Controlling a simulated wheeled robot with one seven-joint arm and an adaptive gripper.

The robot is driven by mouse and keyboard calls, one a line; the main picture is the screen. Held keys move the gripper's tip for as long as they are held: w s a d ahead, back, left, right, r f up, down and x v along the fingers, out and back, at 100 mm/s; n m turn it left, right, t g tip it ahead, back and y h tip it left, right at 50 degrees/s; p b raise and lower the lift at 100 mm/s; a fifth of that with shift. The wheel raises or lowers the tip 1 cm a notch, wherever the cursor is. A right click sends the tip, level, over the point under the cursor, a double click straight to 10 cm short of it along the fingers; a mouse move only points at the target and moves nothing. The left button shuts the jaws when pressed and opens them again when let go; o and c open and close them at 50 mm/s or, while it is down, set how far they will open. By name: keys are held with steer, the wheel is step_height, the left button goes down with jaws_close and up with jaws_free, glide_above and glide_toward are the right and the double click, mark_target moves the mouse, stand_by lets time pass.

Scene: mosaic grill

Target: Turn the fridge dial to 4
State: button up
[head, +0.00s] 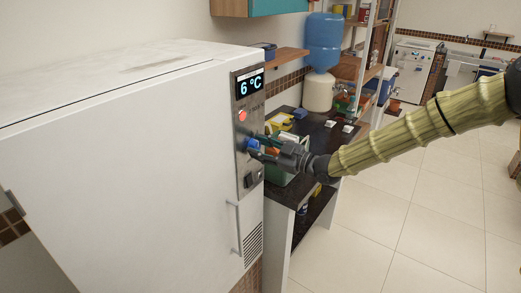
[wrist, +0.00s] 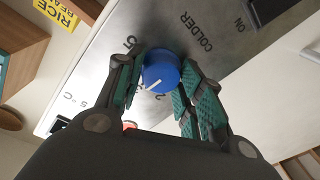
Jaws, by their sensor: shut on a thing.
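The blue fridge dial (wrist: 161,70) is on the metal control panel (wrist: 215,50). In the wrist view its white pointer line points to the lower left. A 5 shows to its upper left and a 2 just below it; marks between them are partly hidden by my finger. In the head view, the dial (head: 252,145) is partly covered. My gripper (wrist: 163,72) is shut on the dial, one green-padded finger on each side; it also shows in the head view (head: 260,147). The fridge display (head: 250,84) reads 6 °C.
The panel is on the white fridge (head: 110,130), with a red light (head: 242,115) above the dial and a black switch (head: 251,179) below. A dark counter (head: 318,140) with several small objects stands close behind my gripper.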

steer(key=m+b, duration=0.2)
steer(key=m, duration=0.1)
steer(key=shift+f, duration=0.1)
steer(key=shift+w+m+t+b, duration=0.1)
steer(key=shift+m+t+b, duration=0.5)
steer(key=shift+m, duration=1.8)
steer(key=o, duration=1)
steer(key=shift+d, duration=0.1)
steer(key=v, duration=1.2)
steer(key=shift+w+d, duration=0.1)
steer(key=shift+d, duration=0.05)
